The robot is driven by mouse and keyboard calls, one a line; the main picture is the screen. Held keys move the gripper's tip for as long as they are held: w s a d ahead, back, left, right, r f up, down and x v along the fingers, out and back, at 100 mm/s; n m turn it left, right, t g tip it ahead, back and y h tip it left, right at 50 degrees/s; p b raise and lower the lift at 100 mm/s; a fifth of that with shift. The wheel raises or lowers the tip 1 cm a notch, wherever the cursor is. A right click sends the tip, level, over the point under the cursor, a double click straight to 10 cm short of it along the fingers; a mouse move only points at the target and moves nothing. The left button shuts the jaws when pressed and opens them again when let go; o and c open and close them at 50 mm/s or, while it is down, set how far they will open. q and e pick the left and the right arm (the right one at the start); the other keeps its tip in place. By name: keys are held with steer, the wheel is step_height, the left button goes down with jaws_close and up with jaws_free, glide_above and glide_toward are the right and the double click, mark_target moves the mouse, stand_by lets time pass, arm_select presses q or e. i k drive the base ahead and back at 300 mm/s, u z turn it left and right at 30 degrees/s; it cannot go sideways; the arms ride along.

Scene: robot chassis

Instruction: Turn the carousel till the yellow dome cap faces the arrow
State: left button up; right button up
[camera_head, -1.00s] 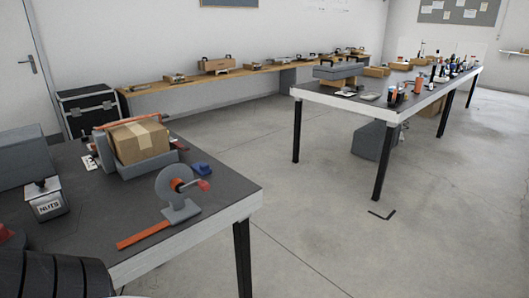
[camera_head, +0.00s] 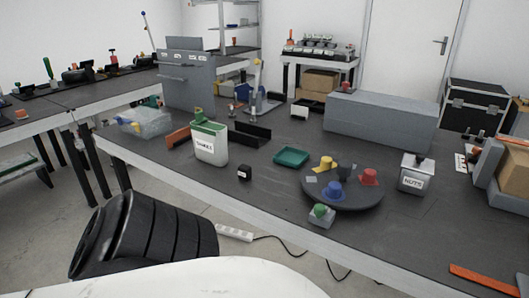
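The carousel (camera_head: 348,200) is a dark round disc on the near grey table, right of centre. The yellow dome cap (camera_head: 325,163) is at its far left side. A blue dome cap (camera_head: 333,190) is at the near side, a red one (camera_head: 369,177) at the right, and a dark grey piece (camera_head: 346,170) towards the back. A green cap on a light grey block (camera_head: 320,213) is at the carousel's near edge; I cannot tell whether it is on the disc. I cannot make out an arrow. Neither gripper is in view.
A green tray (camera_head: 291,157) lies behind left of the carousel, with a small black box (camera_head: 244,173) farther left. A white labelled bin (camera_head: 210,145) stands left. A NUTS box (camera_head: 414,174) is right, and a long grey block (camera_head: 380,124) behind.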

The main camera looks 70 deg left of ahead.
mark_target(356, 194)
steer(key=u, duration=2.25)
